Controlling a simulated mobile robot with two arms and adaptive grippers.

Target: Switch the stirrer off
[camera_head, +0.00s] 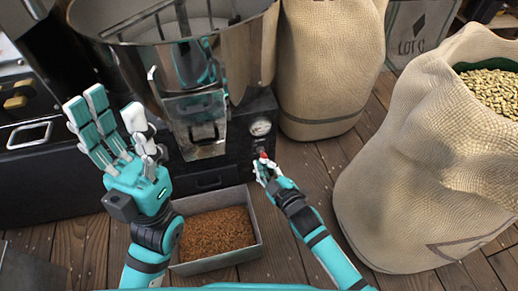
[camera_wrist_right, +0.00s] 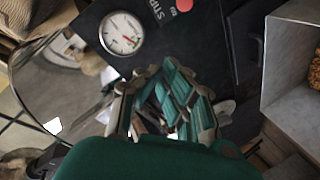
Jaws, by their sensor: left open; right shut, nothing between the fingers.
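The stirrer's control panel is the black front (camera_head: 237,150) of the machine below the steel drum. It carries a round white gauge (camera_head: 261,127), which also shows in the right wrist view (camera_wrist_right: 122,33). Next to the gauge in that view are a "STIR" label (camera_wrist_right: 160,9) and a round red part (camera_wrist_right: 184,5), cut by the top edge. My right gripper (camera_head: 264,166) is shut and empty, its fingertips close in front of the panel at a small red spot (camera_head: 263,155). Whether they touch it I cannot tell. My left gripper (camera_head: 112,130) is open and empty, raised left of the chute.
The steel drum (camera_head: 150,60) and its chute (camera_head: 200,120) stand above a grey tray (camera_head: 259,221) of brown grounds or beans. A closed sack (camera_head: 328,65) stands behind right; an open sack (camera_head: 425,165) of pale beans stands at right. Wooden floor (camera_head: 318,165) is free between.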

